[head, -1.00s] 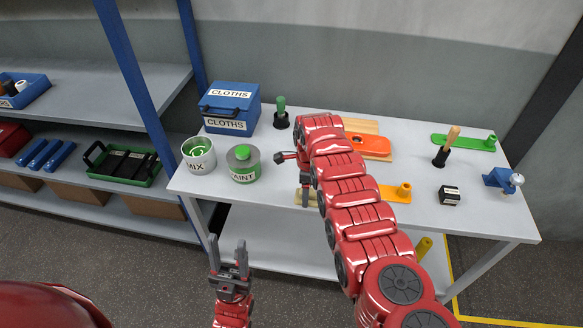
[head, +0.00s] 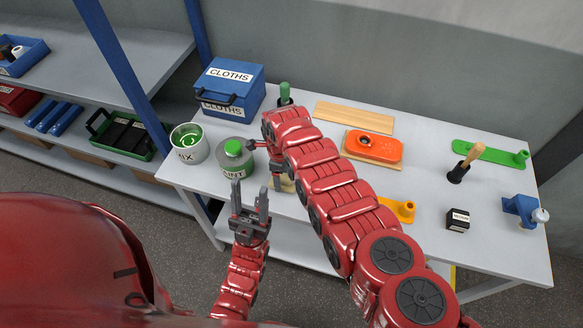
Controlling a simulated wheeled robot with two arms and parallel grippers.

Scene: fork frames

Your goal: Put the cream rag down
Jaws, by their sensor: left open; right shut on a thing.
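The cream rag (head: 287,184) shows as a small pale patch at the table's front side, right of the paint can; most of it is hidden behind my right arm and gripper. My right gripper (head: 277,184) points down and is shut on it. I cannot tell whether the rag touches the tabletop. My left gripper (head: 249,199) is open and empty, fingers pointing up in the picture, in front of the table's near edge and below the paint can.
On the table (head: 334,207) stand a MIX can (head: 187,147), a paint can (head: 235,160), a blue CLOTHS box (head: 232,88), an orange float (head: 373,148), a wooden board (head: 352,116), a black block (head: 457,220) and a blue clamp (head: 522,210). Bare tabletop lies around the black block.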

